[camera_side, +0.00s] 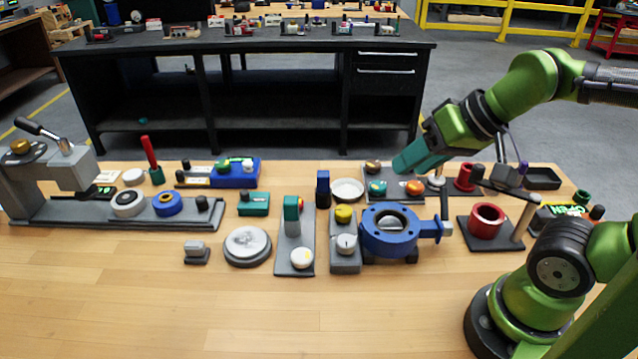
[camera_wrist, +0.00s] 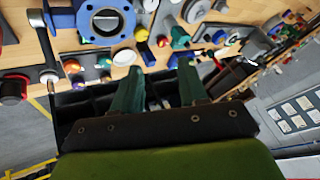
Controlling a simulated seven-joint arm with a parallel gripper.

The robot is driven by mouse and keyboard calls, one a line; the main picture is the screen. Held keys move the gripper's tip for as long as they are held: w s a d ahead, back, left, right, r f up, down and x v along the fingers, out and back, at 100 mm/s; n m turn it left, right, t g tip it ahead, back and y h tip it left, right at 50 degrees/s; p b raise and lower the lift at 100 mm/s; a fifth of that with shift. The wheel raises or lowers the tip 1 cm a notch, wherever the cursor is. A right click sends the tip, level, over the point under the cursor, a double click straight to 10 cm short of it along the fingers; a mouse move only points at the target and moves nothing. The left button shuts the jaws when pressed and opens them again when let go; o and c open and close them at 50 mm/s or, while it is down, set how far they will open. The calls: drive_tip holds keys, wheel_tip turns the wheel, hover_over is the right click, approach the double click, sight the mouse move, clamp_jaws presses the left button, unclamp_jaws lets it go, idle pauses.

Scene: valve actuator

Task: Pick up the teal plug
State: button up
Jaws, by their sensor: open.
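Several teal pieces are in the side view, and I cannot tell for sure which is the plug. A small rounded teal piece (camera_side: 377,187) lies on a dark plate beside an orange knob. An upright teal block (camera_side: 291,208) stands on a grey plate; it also seems to show in the wrist view (camera_wrist: 180,38). A low teal box (camera_side: 253,204) lies farther left. My gripper (camera_side: 403,163) is raised above the back of the dark plate, apart from these pieces. In the wrist view its teal fingers (camera_wrist: 160,78) are spread with nothing between them.
A blue flanged valve (camera_side: 390,229) stands in front of the dark plate, with a grey plate and yellow knob (camera_side: 344,214) to its left. A white dish (camera_side: 348,189) is near. A red ring (camera_side: 486,219) is at right. The table's front is clear.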

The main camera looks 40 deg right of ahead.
drive_tip(key=o, duration=0.4)
drive_tip(key=shift+c, duration=0.2)
drive_tip(key=m+g+h, duration=0.2)
drive_tip(key=m+g, duration=0.3)
drive_tip(key=g, duration=0.2)
hover_over(291, 199)
drive_tip(key=f, duration=0.2)
wheel_tip(291, 199, down, 11)
drive_tip(key=shift+d+r, duration=0.15)
drive_tip(key=shift+r, duration=0.05)
drive_tip(key=shift+a+f, duration=0.2)
drive_tip(key=shift+f, duration=2.45)
